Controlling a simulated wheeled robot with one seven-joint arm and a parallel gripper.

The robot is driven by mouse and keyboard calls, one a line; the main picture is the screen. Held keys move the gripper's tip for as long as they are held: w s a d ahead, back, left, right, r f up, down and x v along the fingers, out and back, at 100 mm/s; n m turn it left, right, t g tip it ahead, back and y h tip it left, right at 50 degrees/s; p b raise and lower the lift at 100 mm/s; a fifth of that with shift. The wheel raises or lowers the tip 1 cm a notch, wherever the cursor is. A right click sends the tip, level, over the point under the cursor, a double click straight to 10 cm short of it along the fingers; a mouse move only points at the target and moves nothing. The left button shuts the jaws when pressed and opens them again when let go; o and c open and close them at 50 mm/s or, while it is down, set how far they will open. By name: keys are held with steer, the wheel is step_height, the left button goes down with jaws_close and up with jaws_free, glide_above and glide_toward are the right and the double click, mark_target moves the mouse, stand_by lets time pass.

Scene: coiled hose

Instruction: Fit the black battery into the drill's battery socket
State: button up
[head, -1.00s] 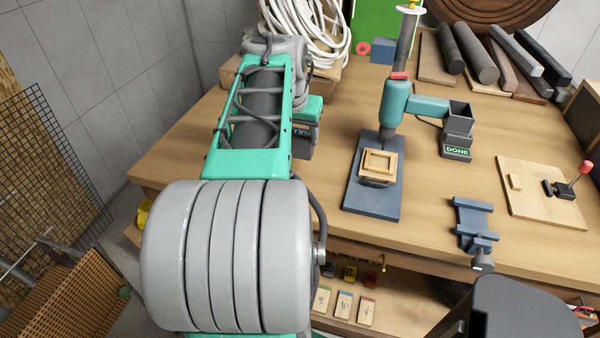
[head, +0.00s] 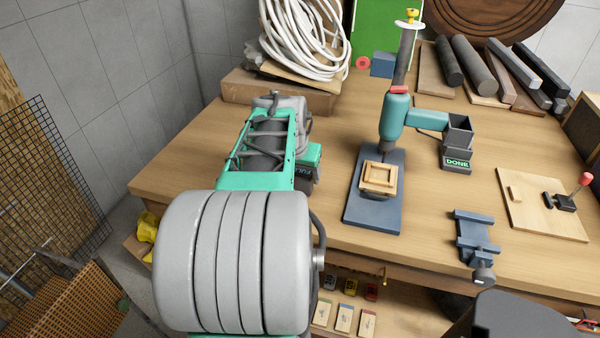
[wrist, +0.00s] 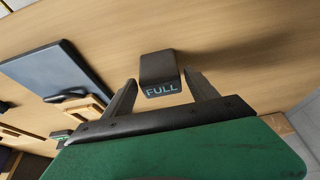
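The teal drill (head: 396,118) hangs nose-down on a stand with a blue-grey base (head: 376,212). Its handle points right to a dark, open-topped square socket (head: 459,124), above a dark block reading DONE (head: 457,162). The black battery (head: 305,181), marked FULL, is left of the stand, partly hidden by my arm. In the wrist view the battery (wrist: 158,66) sits between my fingertips. The actual contact is hard to see. Whether the battery clears the table is also unclear.
A wooden frame (head: 378,180) sits on the stand base. A blue vise (head: 474,236) and a board with a red-knobbed lever (head: 540,205) are to the right. A coiled white hose (head: 302,38) lies at the back. Bare table lies between the battery and stand.

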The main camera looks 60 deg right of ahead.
steer(key=shift+o, duration=0.7)
